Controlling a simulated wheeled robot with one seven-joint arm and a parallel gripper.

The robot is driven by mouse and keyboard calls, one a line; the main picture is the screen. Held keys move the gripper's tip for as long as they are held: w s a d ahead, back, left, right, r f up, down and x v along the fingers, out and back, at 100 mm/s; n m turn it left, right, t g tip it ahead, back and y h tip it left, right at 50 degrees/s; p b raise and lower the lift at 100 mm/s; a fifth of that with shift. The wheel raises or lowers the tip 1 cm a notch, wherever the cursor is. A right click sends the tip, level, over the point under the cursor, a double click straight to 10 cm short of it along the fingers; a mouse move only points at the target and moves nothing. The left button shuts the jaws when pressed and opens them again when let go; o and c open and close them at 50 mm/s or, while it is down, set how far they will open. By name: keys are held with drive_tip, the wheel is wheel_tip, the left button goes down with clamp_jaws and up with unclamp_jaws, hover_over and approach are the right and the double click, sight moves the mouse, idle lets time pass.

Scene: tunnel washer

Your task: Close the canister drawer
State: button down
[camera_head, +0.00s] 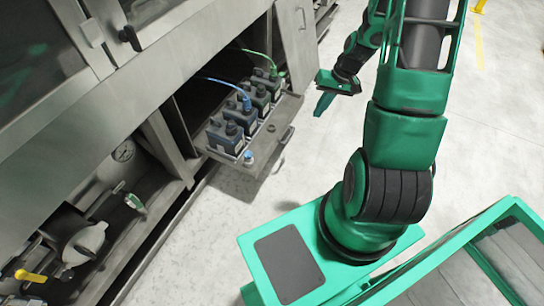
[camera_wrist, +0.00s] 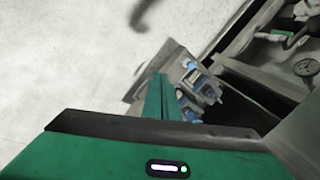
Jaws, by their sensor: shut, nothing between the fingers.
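The canister drawer (camera_head: 266,153) is pulled out of the steel machine at an open bay. It holds a row of dark canisters (camera_head: 245,112) with blue and green hoses. A handle (camera_head: 288,135) is on its front. My gripper (camera_head: 320,108) is shut and empty, to the right of the drawer front and apart from it in the head view. In the wrist view, the green fingers (camera_wrist: 166,98) overlap the drawer (camera_wrist: 150,76) and its canisters (camera_wrist: 204,90). From that view I cannot tell whether they touch the drawer.
An open cabinet door (camera_head: 297,35) stands beyond the drawer. A lower bay at left holds a gauge (camera_head: 123,151) and a pale valve body (camera_head: 86,243). The pale floor (camera_head: 240,187) in front of the drawer is clear.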

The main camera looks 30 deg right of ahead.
drive_tip(key=w+a+f+m+t+y, duration=0.2)
drive_tip(key=w+f, duration=0.1)
drive_tip(key=f, duration=1.3)
drive_tip(key=m+t, duration=0.4)
approach(266, 156)
wheel_tip(266, 156, down, 5)
drive_tip(key=w, duration=0.2)
drive_tip(key=shift+w+a+r+y, duration=0.15)
drive_tip(key=shift+w+a+y, duration=0.15)
drive_tip(key=shift+w+a, duration=0.5)
drive_tip(key=shift+s, duration=0.1)
